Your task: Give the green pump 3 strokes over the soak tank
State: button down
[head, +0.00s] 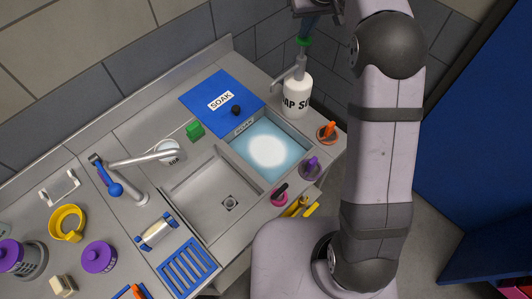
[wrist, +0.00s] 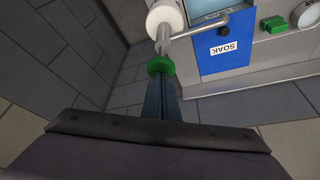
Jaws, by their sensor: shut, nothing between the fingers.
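The soap bottle (head: 297,96) is white with dark lettering and stands upright behind the soak tank (head: 230,150), which holds pale blue water. Its green pump top (head: 303,41) sits high on a grey stem, with a spout (head: 287,74) pointing left. My gripper (head: 306,34) is shut and empty, its fingertips right above the green top. In the wrist view the dark fingers (wrist: 161,100) point at the green pump top (wrist: 160,66), with the white bottle (wrist: 164,16) beyond. Whether the fingertips touch the top is hard to tell.
A blue lid marked SOAK (head: 205,90) with a black knob lies behind the tank. A green block (head: 195,130) and a faucet (head: 145,158) are left. Orange (head: 327,132) and purple (head: 311,168) handled items stand along the right edge. The empty basin (head: 205,190) adjoins the tank.

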aim_at(305, 41)
jog(key=shift+s+f+b, duration=0.1)
jog(key=shift+f+b, duration=1.4)
jog(key=shift+f, duration=1.05)
jog(key=shift+r, duration=0.15)
jog(key=shift+r+p, duration=2.65)
jog(key=shift+r, duration=0.3)
jog(key=shift+r, duration=0.1)
jog(key=shift+r+p, duration=0.9)
jog(key=shift+r, duration=0.05)
notch_tip(305, 41, up, 4)
jog(key=shift+f, duration=0.1)
